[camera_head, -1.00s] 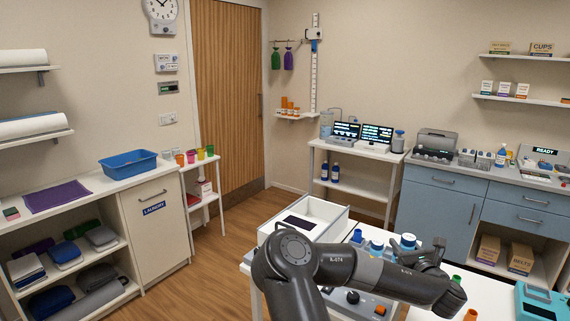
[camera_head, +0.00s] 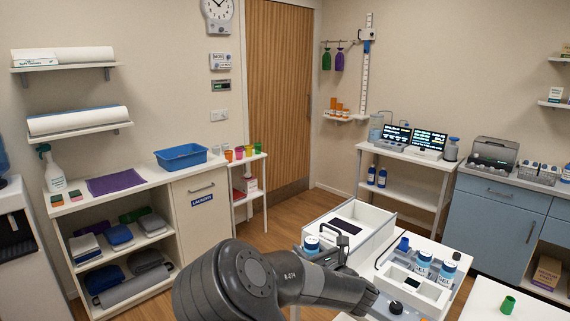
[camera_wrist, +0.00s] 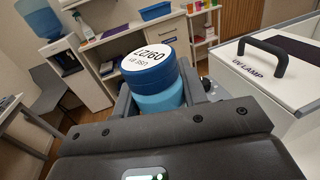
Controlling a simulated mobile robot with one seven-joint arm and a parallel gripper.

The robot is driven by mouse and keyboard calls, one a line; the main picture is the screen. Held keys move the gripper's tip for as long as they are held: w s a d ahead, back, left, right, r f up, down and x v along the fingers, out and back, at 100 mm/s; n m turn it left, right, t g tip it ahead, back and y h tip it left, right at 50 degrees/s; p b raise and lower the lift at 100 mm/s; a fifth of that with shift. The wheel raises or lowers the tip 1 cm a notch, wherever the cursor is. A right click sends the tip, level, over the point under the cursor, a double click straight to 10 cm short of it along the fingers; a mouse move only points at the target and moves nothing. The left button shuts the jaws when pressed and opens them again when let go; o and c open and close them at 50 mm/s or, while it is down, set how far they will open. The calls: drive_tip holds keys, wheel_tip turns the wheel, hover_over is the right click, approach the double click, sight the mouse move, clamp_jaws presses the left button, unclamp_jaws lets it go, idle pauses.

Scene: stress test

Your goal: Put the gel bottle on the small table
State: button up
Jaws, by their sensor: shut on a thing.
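The gel bottle (camera_wrist: 152,70), light blue with a dark blue band and a white labelled top, sits between the fingers of my gripper (camera_wrist: 165,95) in the wrist view. My gripper is shut on it. In the head view the bottle (camera_head: 312,243) shows just beyond my forearm, beside the white box; my gripper (camera_head: 326,258) is partly hidden there. A small narrow white table (camera_head: 262,156) with coloured cups on top stands beside the laundry cabinet, well beyond the bottle. It also shows in the wrist view (camera_wrist: 203,40), behind and right of the bottle.
A white box marked UV lamp (camera_wrist: 262,62), with a black handle (camera_wrist: 277,50), is close right of my gripper. More blue bottles (camera_head: 447,268) stand on the worktable. A white laptop table (camera_head: 405,155) is at the back. Wooden floor lies open before the laundry cabinet (camera_head: 203,225).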

drive_tip(key=s+d+f+m+t+h, duration=0.1)
drive_tip(key=s+f+m+h, duration=0.1)
drive_tip(key=f, duration=0.6)
drive_tip(key=s+d+f+m+t+h, duration=0.1)
drive_tip(key=s+f+h, duration=0.15)
drive_tip(key=f, duration=0.55)
drive_tip(key=s+d+f+m+h, duration=0.3)
drive_tip(key=s+d+f, duration=0.3)
drive_tip(key=s+f, duration=0.2)
wheel_tip(320, 180, down, 2)
drive_tip(key=shift+s+d+h, duration=0.3)
drive_tip(key=shift+h, duration=0.45)
